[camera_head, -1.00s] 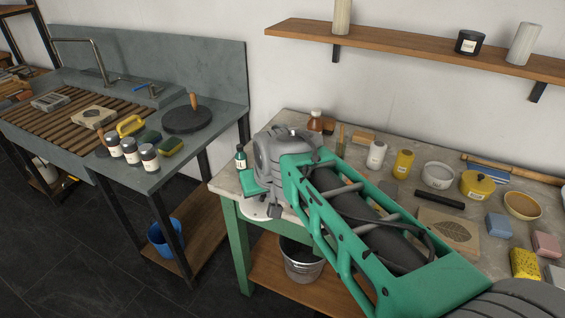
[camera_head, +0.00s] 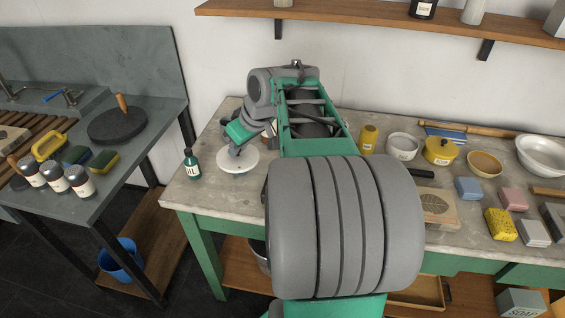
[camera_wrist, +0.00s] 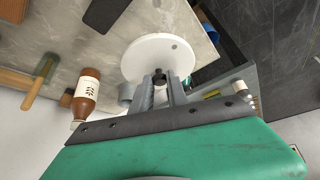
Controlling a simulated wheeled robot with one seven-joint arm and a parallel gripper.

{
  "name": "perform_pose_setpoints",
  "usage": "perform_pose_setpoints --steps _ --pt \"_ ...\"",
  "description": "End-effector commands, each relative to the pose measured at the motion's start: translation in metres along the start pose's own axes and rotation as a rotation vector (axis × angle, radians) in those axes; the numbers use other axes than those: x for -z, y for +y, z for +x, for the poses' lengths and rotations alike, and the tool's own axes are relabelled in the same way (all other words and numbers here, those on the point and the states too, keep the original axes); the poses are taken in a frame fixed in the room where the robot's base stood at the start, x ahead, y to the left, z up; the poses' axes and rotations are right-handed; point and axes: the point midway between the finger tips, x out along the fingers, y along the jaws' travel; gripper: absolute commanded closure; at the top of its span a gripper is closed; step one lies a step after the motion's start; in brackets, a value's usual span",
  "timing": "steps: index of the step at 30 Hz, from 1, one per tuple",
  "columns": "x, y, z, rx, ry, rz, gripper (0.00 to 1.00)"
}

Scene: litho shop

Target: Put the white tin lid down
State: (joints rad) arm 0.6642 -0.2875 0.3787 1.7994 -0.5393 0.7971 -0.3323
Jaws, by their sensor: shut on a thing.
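The white tin lid (camera_head: 238,161) is a round white disc with a dark knob. It is held near the left end of the stone-topped table (camera_head: 208,200), beside a green bottle (camera_head: 192,164). My gripper (camera_head: 236,148) is shut on the lid's knob from above. In the wrist view the lid (camera_wrist: 158,56) lies just past the fingertips of my gripper (camera_wrist: 161,84), with the knob between them. I cannot tell whether the lid touches the tabletop.
A brown bottle (camera_wrist: 86,95) stands close to my gripper in the wrist view. A yellow tin (camera_head: 368,139), a white bowl (camera_head: 402,146), a yellow pot (camera_head: 440,151) and several sponges and soaps stand to the right. Bare tabletop surrounds the green bottle.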

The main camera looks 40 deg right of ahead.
Motion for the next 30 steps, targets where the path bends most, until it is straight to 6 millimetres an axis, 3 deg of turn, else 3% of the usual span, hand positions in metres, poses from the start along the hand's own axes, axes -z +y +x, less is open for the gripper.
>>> perform_pose_setpoints --steps 1,3,6,9,12,16,24,30 --pt "-0.018 0.035 -0.004 0.002 -0.001 0.000 1.00" --pt "-0.041 0.070 -0.015 0.017 -0.001 -0.028 1.00" --pt "-0.074 0.107 -0.031 0.037 -0.001 -0.063 1.00" --pt "-0.099 0.129 -0.044 0.051 -0.001 -0.087 1.00" --pt "-0.111 0.138 -0.051 0.059 -0.001 -0.103 1.00" --pt "-0.102 0.145 -0.037 0.066 -0.001 -0.110 1.00" --pt "-0.058 0.174 0.028 0.066 -0.002 -0.107 1.00" --pt "-0.054 0.186 0.076 0.063 -0.001 -0.104 1.00"
